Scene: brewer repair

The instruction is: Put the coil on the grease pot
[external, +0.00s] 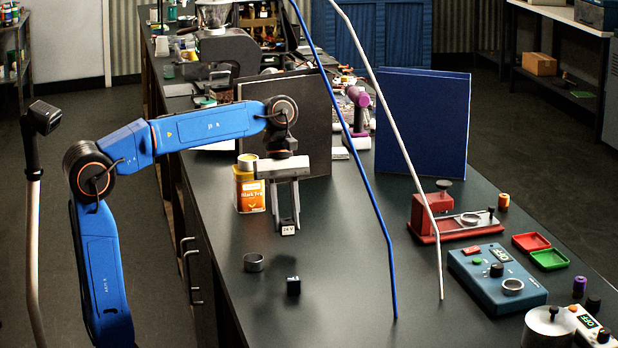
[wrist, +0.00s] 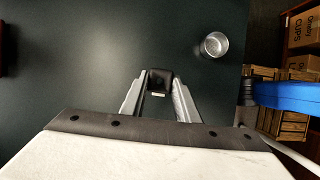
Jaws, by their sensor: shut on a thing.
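My gripper (external: 288,222) is shut on a small black block with a pale "24 V" label, the coil (external: 288,230). The coil (wrist: 160,80) also shows between the fingertips in the wrist view. It appears to hang above the dark bench. A dark patch below it in the external view looks like its reflection, though I cannot be sure. No pot is legibly marked as grease; a round metal pot with a black knob (external: 549,324) stands at the lower right, well away from my gripper. I cannot tell whether it is the grease pot.
A small steel cup (external: 253,263) stands near my gripper. A yellow tin (external: 249,190) is behind it. A blue rod (external: 365,180) and a white rod (external: 412,172) cross the view to the right. A red fixture (external: 428,222) and blue control box (external: 500,275) lie beyond.

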